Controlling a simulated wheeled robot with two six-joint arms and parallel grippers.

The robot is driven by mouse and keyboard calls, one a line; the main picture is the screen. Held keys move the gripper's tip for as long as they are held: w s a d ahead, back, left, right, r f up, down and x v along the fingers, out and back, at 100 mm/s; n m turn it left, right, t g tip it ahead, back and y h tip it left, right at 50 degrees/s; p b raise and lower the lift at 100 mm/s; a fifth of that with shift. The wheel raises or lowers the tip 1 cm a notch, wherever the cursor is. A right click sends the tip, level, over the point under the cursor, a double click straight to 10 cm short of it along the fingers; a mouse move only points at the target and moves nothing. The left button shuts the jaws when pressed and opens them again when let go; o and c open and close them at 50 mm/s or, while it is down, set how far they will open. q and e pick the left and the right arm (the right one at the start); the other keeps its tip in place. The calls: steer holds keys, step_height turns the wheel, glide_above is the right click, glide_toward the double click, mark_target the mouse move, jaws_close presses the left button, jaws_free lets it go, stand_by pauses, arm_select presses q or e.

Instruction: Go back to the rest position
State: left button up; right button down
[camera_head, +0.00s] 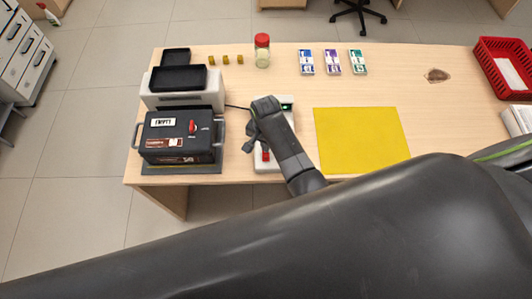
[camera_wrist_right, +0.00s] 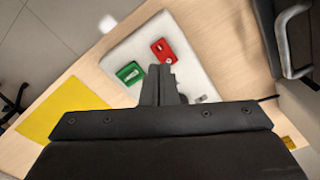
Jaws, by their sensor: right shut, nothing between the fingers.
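My right gripper (camera_head: 249,142) is above a white panel (camera_head: 262,160) at the front of the counter, its fingers shut and empty. In the right wrist view my right gripper (camera_wrist_right: 160,72) shows its fingers together, in front of the white panel (camera_wrist_right: 190,50). The panel carries a green switch (camera_wrist_right: 130,73) and a red switch (camera_wrist_right: 163,50). In the head view my gripper and wrist cover part of the panel. I cannot tell whether the fingertips touch it. My left gripper is not in view.
Left of the panel stand a black box (camera_head: 180,140) with side handles and a light machine with black trays (camera_head: 180,78). A yellow mat (camera_head: 360,140) lies to the right. Behind are a red-lidded jar (camera_head: 262,52) and several small packs (camera_head: 332,62). A red basket (camera_head: 507,66) stands far right.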

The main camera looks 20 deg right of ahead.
steer(key=shift+r, duration=0.15)
stand_by(0.4)
steer(key=s+d+r+n+t, duration=0.2)
steer(key=s+d+r+n, duration=0.15)
steer(key=s+d, duration=0.85)
steer(key=s+d+r+n+t+h, duration=0.2)
steer(key=s+d+r+n, duration=0.3)
steer(key=s+r, duration=0.55)
step_height(320, 180, down, 31)
steer(key=d+g+b, duration=0.1)
steer(key=g+b, duration=0.1)
steer(key=b, duration=0.6)
steer(key=s+f+b, duration=0.3)
steer(key=s+f, duration=0.5)
steer(key=f, duration=0.4)
steer(key=s+f+y+b, duration=0.1)
steer(key=s+f+b, duration=0.2)
steer(key=s+f, duration=0.5)
step_height(320, 180, down, 4)
steer(key=shift+a+g, duration=0.4)
steer(key=shift+a, duration=0.05)
